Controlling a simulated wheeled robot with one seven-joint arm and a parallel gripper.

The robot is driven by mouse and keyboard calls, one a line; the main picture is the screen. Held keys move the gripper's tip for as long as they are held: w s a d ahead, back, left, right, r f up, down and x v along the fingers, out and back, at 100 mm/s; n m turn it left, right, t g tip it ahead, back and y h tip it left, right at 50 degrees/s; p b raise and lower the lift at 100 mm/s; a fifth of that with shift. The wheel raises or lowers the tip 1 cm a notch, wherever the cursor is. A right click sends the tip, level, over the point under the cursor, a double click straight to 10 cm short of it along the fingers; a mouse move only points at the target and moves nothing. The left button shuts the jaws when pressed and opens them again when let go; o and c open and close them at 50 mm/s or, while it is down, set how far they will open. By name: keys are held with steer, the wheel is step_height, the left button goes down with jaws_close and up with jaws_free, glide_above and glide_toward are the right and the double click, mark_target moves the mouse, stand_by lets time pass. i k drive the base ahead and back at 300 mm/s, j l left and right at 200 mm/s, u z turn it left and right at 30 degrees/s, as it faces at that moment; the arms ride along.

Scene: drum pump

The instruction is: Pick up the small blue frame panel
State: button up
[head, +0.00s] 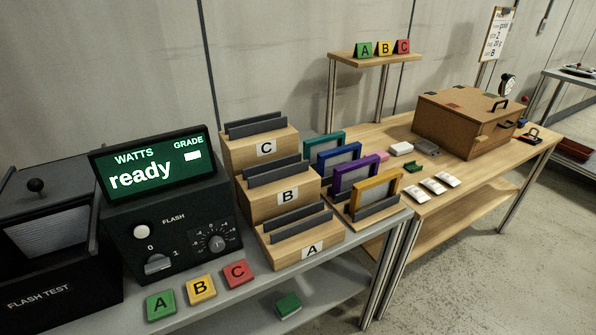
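The blue frame panel (338,150) stands upright in a slotted wooden rack with a pale grey pane inside its blue border. It is second from the back, between a teal frame panel (324,138) behind and a purple frame panel (356,167) in front. A yellow frame panel (376,181) stands in front of the purple one. The front panels partly hide the blue panel's lower right side. My gripper is not in this view.
To the left is a stepped wooden stand (333,227) marked A, B and C. The black flash tester (180,235) reads "ready". Coloured letter tiles (201,289) lie on the grey bench. To the right are small white packets (433,187) and a wooden box (455,125).

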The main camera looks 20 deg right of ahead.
mark_target(327, 160)
steer(key=i+l+u, duration=0.15)
steer(key=u, duration=0.2)
steer(key=l+u, duration=0.3)
steer(key=i+l+u, duration=0.15)
steer(key=l+u, duration=0.2)
steer(key=i+l, duration=0.1)
steer(key=l, duration=0.55)
steer(key=i+l, duration=0.1)
steer(key=l, duration=1.25)
steer(key=i+l, duration=0.15)
steer(key=l, duration=0.5)
steer(key=i+l, duration=0.1)
steer(key=l, duration=0.55)
steer(key=i+l, duration=0.1)
steer(key=l, duration=0.55)
steer(key=i+l, duration=0.1)
steer(key=l, duration=0.55)
